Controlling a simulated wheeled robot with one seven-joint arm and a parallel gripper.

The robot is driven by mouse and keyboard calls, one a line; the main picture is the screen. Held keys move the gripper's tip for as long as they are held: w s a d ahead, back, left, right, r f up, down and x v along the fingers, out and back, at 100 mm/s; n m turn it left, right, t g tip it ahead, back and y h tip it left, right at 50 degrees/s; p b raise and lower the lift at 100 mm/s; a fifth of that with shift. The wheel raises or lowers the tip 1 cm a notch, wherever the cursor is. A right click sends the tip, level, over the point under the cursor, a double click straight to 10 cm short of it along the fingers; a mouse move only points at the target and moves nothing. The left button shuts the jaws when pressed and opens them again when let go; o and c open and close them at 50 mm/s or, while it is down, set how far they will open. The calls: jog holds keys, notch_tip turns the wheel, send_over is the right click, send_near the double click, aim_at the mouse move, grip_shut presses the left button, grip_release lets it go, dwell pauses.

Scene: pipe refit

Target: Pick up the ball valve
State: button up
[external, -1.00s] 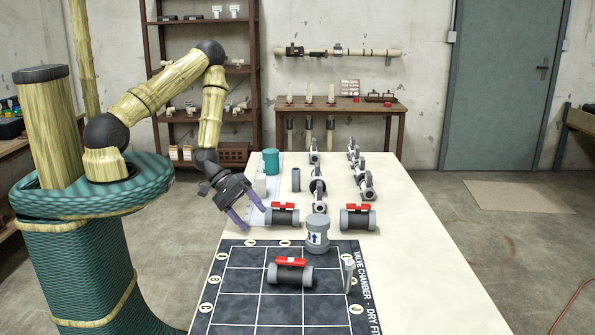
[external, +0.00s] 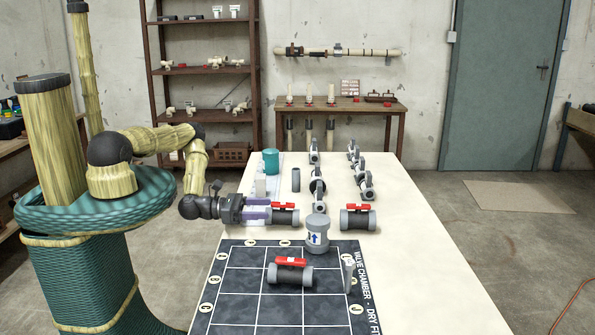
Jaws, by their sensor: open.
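Three grey valves with red handles, which look like ball valves, are on the table. One ball valve (external: 283,217) stands behind the mat at the left, one ball valve (external: 357,218) stands to its right, and one ball valve (external: 290,273) lies on the dark mat (external: 235,287). My gripper (external: 268,208) is level and points right, its purple fingers open at the left end of the rear-left valve. I cannot tell whether the fingers touch it or are around it.
A grey cylinder with a blue arrow (external: 317,234) stands between the valves at the mat's rear edge. Several grey-and-white fittings (external: 360,175), a dark cylinder (external: 296,180) and a teal cup (external: 271,162) stand farther back. The table's right side (external: 430,270) is clear.

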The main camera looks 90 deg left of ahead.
aim_at(271, 208)
jog(key=shift+w, duration=0.15)
jog(key=shift+w, duration=2.4)
jog(key=c, duration=1.1)
jog(key=shift+r, duration=0.1)
notch_tip(271, 208, up, 8)
jog(key=p, duration=0.3)
jog(key=shift+r, duration=0.2)
jog(key=shift+r+p, duration=0.8)
